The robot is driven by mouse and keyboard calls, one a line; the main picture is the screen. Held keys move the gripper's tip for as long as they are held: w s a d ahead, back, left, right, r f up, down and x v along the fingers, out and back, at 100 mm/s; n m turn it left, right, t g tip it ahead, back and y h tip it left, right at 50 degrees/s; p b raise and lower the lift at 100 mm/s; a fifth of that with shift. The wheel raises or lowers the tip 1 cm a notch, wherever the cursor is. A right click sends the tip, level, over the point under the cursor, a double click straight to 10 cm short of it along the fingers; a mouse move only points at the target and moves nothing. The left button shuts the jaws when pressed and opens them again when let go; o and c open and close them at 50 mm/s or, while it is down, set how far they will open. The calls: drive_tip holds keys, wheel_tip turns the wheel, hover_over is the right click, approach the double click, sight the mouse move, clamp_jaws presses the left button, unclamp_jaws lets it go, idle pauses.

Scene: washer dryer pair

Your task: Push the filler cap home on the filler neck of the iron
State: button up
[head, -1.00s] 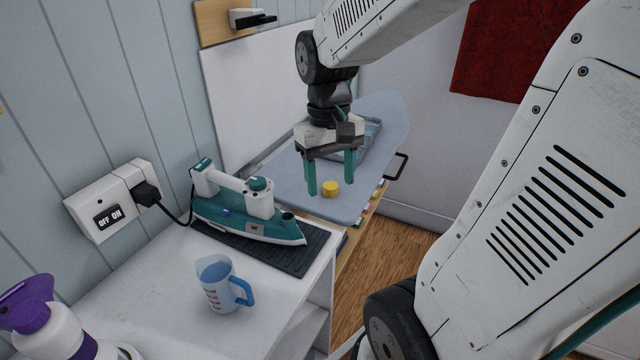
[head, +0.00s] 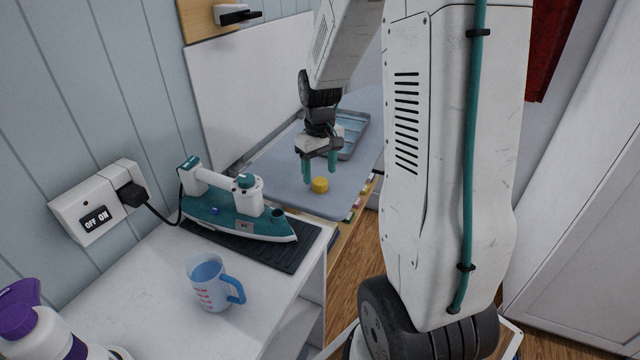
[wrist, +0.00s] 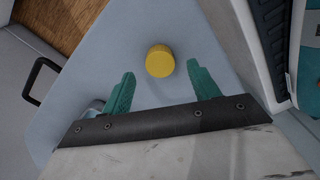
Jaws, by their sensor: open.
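The teal and white iron (head: 235,208) rests on a dark ribbed mat on the white counter. A round dark filler neck opening (head: 277,214) shows near its front end, with no cap on it. The yellow filler cap (head: 320,185) sits on the grey-blue ironing board; it also shows in the wrist view (wrist: 160,61). My gripper (head: 320,180) is open and empty, pointing down above the board by the cap. In the wrist view, the cap lies between and just beyond the spread teal fingertips (wrist: 162,75), apart from both.
A measuring jug (head: 212,283) with bluish contents stands on the counter (head: 130,290) in front of the iron. A purple and white bottle (head: 35,320) is at the lower left. A cord runs from the wall socket (head: 97,215) to the iron. A tray (head: 350,130) lies behind my gripper.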

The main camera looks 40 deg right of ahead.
wheel_tip(320, 180, down, 2)
drive_tip(key=shift+f, duration=0.25)
drive_tip(key=c, duration=1.1)
drive_tip(key=shift+o, duration=0.2)
drive_tip(key=shift+r, duration=0.1)
